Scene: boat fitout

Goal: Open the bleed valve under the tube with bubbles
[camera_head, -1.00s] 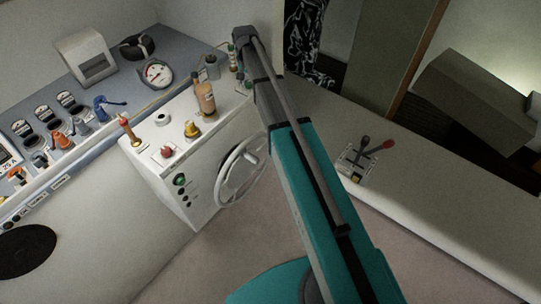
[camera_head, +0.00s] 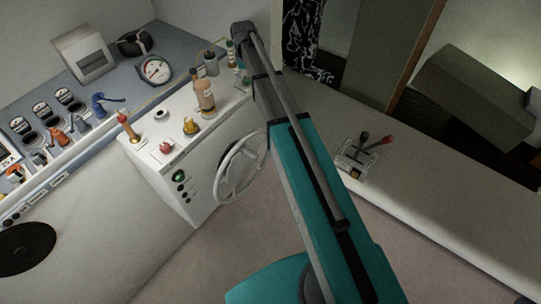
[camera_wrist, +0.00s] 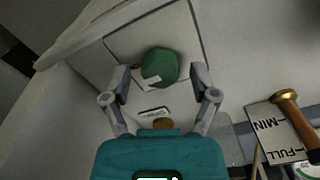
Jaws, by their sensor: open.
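My gripper (camera_wrist: 161,73) is open in the wrist view, one finger on each side of a rounded green knob or cap (camera_wrist: 158,63). I cannot tell whether the fingers touch it. A small white label (camera_wrist: 154,112) and a brown round end (camera_wrist: 162,123) show below it, near my gripper's body. In the head view my gripper is hidden behind my arm. Small bottle- or tube-like items (camera_head: 211,63) stand on the blue-grey counter near the arm's far end. No bubbles can be made out in either view, and I cannot pick out a bleed valve with certainty.
A brass-coloured knob (camera_wrist: 285,96) and a plate marked MIN and FULL (camera_wrist: 284,133) lie right of my gripper. The white console carries an amber bottle (camera_head: 204,96), a red knob (camera_head: 166,147) and a steering wheel (camera_head: 239,168). Coloured levers (camera_head: 78,123) stand at left.

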